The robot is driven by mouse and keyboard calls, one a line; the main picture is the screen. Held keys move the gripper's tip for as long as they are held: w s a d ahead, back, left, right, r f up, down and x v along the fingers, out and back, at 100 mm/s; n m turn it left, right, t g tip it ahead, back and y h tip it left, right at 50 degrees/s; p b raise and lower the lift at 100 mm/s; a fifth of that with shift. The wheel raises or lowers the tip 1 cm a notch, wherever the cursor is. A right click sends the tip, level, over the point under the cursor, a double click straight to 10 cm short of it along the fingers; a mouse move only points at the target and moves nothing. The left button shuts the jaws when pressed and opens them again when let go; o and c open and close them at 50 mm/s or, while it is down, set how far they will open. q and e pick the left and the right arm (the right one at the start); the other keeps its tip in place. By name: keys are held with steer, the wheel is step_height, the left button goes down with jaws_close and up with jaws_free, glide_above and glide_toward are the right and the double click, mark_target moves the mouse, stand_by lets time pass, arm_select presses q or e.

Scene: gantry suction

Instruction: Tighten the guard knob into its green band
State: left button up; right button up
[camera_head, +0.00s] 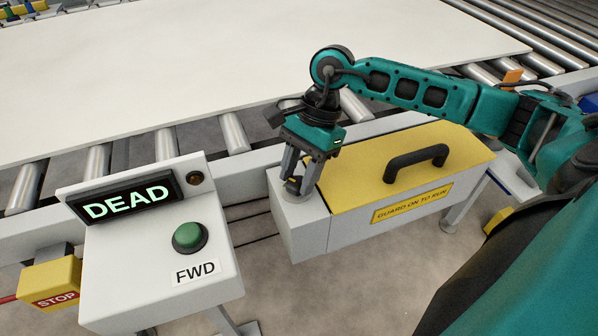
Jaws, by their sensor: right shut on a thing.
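The guard is a box with a yellow lid (355,182), a black handle (415,162) and a label reading "GUARD ON TO RUN" (411,204). My right gripper (297,188) points down at the left end of the box. Its fingers are shut on a small dark knob (293,184), mostly hidden between them. A pale round base shows just under the fingertips. I cannot make out the green band or where the knob points. My left gripper is not in view.
A control box (160,262) at left has a display reading "DEAD" (127,204), a green FWD button (189,237) and a yellow STOP box (52,285). A large white panel (230,60) lies on the rollers (234,132) behind.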

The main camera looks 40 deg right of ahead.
steer(key=o, duration=1)
steer(key=shift+o, duration=0.3)
arm_select(q)
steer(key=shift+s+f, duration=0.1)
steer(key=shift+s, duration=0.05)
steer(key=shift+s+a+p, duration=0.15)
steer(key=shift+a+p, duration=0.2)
steer(key=shift+p, duration=0.2)
arm_select(e)
steer(key=v, duration=1.3)
